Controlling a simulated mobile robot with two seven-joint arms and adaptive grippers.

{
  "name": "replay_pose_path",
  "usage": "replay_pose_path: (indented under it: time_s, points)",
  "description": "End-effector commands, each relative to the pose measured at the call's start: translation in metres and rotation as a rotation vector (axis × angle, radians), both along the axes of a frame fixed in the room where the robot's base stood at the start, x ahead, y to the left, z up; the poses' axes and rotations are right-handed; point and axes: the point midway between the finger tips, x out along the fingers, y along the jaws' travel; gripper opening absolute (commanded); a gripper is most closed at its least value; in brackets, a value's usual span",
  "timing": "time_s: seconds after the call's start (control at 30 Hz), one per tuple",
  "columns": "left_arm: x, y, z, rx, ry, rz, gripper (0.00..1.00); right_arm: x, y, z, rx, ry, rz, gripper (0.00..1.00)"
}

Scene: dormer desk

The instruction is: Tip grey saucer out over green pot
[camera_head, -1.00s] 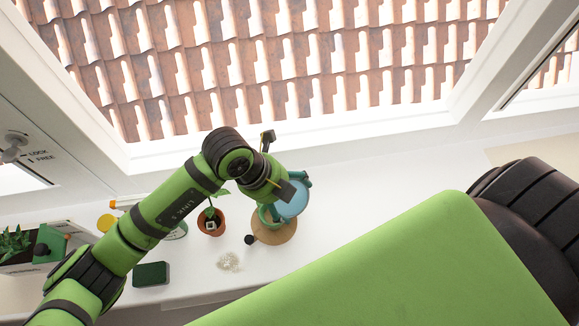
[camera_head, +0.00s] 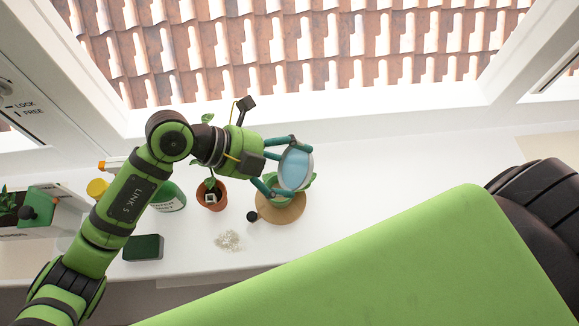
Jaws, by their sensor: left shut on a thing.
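The grey saucer (camera_head: 296,169) has a thin grey rim and a pale blue inside, which faces the camera. My left gripper (camera_head: 287,166) comes in from the left, its two teal fingers shut on the saucer's sides. The saucer is held above the green pot (camera_head: 311,181), apparently tilted. The green pot stands on a round tan mat (camera_head: 284,213) and is mostly hidden by the saucer and the lower finger. I cannot tell whether anything is running out of the saucer. My right gripper is not in view.
A terracotta pot with a small plant (camera_head: 211,196) stands left of the mat. A black knob (camera_head: 252,216) sits by the mat. The window is behind.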

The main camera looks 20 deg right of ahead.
Motion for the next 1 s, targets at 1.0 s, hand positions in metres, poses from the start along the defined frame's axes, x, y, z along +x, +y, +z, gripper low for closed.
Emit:
replay_pose_path:
  time_s: [1.0]
  points:
    - [0.004, 0.016, 0.003, -0.333, 0.095, -0.001, 0.54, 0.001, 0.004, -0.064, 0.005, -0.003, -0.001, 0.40]
